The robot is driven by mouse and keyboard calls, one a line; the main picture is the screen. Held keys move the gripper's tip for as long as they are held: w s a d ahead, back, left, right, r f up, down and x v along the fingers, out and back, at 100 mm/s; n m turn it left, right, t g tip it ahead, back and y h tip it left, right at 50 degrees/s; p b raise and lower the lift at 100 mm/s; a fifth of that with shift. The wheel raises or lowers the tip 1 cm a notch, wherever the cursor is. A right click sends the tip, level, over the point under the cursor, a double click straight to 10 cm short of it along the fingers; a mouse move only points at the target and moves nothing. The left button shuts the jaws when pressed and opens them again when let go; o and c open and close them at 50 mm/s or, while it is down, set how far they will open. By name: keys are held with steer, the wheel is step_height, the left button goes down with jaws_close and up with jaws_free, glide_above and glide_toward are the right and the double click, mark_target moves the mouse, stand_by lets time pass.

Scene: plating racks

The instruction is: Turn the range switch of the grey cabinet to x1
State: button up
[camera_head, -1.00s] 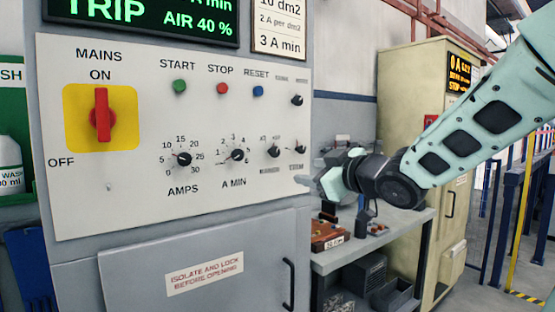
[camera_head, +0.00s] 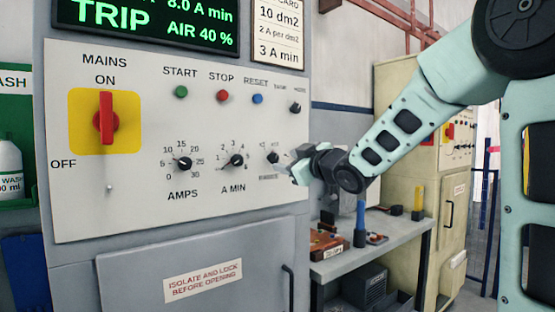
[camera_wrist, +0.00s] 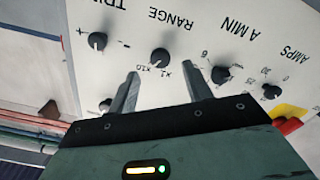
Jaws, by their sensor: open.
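The range switch is a small black knob (camera_head: 272,157) at the right of the grey cabinet's (camera_head: 75,210) white panel. My gripper (camera_head: 294,172) is close to the panel, just right of this knob in the head view. In the wrist view my gripper (camera_wrist: 160,72) is open and empty, its fingertips on either side of the knob's column and apart from it.
The trim knob (camera_wrist: 97,41) and another knob (camera_wrist: 106,104) are close beside my fingers. The A MIN knob (camera_head: 236,160), AMPS knob (camera_head: 184,164) and red mains switch (camera_head: 106,118) are further left. A workbench (camera_head: 390,238) with tools stands below my arm.

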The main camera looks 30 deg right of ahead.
mark_target(275, 159)
steer(key=shift+w+a+p, duration=0.1)
steer(key=shift+w+p, duration=0.25)
steer(key=shift+w, duration=2.35)
steer(key=c, duration=1)
